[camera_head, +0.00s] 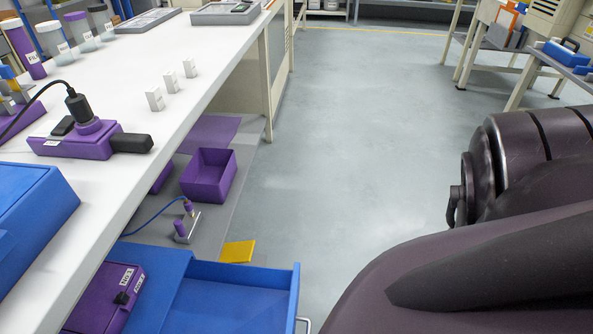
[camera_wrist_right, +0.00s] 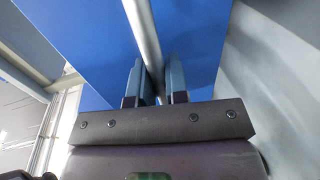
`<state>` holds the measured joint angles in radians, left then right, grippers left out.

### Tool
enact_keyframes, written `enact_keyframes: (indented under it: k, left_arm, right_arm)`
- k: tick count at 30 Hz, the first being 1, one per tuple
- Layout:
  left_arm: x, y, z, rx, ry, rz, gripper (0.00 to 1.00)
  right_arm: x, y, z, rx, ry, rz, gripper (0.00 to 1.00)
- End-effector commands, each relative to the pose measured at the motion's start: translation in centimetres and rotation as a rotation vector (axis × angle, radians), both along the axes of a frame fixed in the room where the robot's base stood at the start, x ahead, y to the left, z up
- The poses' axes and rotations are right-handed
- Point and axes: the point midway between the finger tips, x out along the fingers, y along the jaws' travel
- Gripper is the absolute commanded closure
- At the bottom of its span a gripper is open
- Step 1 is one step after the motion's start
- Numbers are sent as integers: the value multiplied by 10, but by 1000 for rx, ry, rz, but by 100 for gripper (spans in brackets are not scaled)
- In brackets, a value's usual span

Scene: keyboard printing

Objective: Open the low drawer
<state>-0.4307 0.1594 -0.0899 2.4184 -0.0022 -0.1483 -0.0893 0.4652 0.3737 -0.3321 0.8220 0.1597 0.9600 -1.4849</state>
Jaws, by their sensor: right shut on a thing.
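The low drawer (camera_head: 235,272) is blue and sits under the white bench at the bottom of the head view. It is pulled out past the bench edge, with its inside partly visible. A small part of its metal handle (camera_head: 304,324) shows at its front, at the picture's bottom edge. In the right wrist view, my right gripper (camera_wrist_right: 156,80) is shut on the silver handle bar (camera_wrist_right: 141,25), which passes between the fingers in front of the blue drawer front (camera_wrist_right: 195,35). My right gripper is out of the head view. My left gripper is not in view.
The white bench (camera_head: 120,95) holds a purple power strip (camera_head: 80,143), small white blocks (camera_head: 172,83) and a blue case (camera_head: 35,215). An open purple box (camera_head: 209,176) stands on the grey lower shelf. A purple NO.1 box (camera_head: 105,298) is beside the drawer. The floor (camera_head: 350,140) is clear.

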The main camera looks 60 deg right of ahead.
Motion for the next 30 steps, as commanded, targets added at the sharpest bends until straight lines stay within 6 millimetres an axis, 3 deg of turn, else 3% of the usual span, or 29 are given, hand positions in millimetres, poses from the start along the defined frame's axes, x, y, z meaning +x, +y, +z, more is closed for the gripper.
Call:
enact_keyframes:
  k: [6, 7, 11, 22, 30]
  left_arm:
    - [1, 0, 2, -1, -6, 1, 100]
    - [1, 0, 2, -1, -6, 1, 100]
    - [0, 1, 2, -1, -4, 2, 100]
    - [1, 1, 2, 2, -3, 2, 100]
    - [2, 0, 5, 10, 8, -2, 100]
  right_arm:
    - [2, 1, 0, -1, -1, 0, 100]
    - [2, 1, 0, -1, -1, 0, 81]
    - [2, 1, 0, 0, -1, 0, 61]
    - [-3, -1, 1, 0, 0, -1, 61]
    - [-39, -17, 10, -1, -1, -2, 61]
